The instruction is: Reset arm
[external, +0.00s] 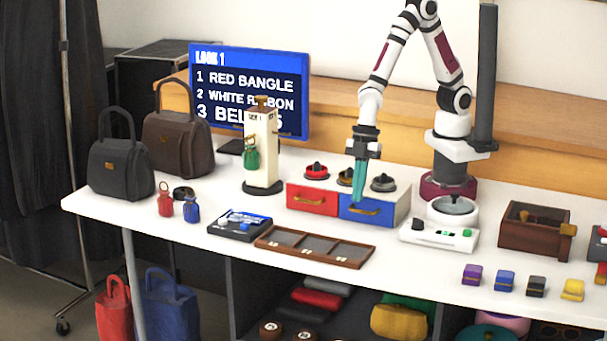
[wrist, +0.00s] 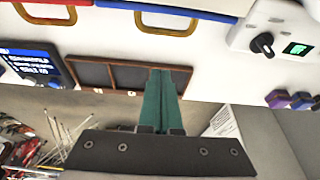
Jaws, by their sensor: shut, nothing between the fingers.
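My gripper (external: 359,182) is shut and empty, with its teal fingers pressed together and pointing down. In the external view it hangs in front of the blue drawer (external: 372,209) of the small drawer unit. In the wrist view the fingertips (wrist: 162,75) overlap the right part of the wooden divided tray (wrist: 100,76), seen from above; I cannot tell how far above it they are. The red drawer (external: 313,199) and the blue drawer both look closed.
Domed pieces (external: 384,182) stand on the drawer unit. A white control box (external: 438,234) with a dial is to its right. A cream post (external: 262,150) with a green bag stands left. Small coloured boxes (external: 505,280) line the front right. Handbags (external: 122,168) stand far left.

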